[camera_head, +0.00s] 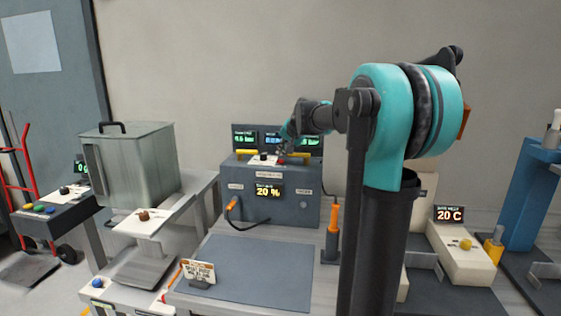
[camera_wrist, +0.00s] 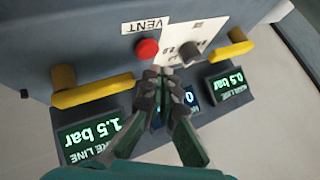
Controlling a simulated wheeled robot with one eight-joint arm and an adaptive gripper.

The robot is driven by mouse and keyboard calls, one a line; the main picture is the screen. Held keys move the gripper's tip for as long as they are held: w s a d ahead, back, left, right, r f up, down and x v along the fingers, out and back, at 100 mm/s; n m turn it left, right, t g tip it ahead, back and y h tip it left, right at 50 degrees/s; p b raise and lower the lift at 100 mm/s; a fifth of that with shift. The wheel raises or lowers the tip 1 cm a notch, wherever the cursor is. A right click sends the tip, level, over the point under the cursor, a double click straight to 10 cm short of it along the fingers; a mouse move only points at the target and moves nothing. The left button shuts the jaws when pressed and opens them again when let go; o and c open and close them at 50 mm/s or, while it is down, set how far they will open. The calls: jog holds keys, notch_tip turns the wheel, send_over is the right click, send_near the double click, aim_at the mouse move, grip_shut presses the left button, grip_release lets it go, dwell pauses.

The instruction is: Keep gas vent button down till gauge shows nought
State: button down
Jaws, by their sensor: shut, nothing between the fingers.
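The red button (camera_wrist: 147,49) beside the VENT label (camera_wrist: 143,26) is on the grey machine's panel in the wrist view, which shows it upside down. My gripper (camera_wrist: 160,74) is shut and empty, its fingertips close beside the button; no contact shows clearly. In the head view my gripper (camera_head: 284,149) is over the machine's top, by the red button. One gauge (camera_wrist: 92,136) reads 1.5 bar in the wrist view. My fingers partly hide a middle gauge (camera_wrist: 189,96), where a 0 shows.
The grey machine (camera_head: 290,206) has a 20 % display (camera_head: 269,191).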

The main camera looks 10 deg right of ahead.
aim_at(282, 160)
jog(key=shift+r, duration=2.4)
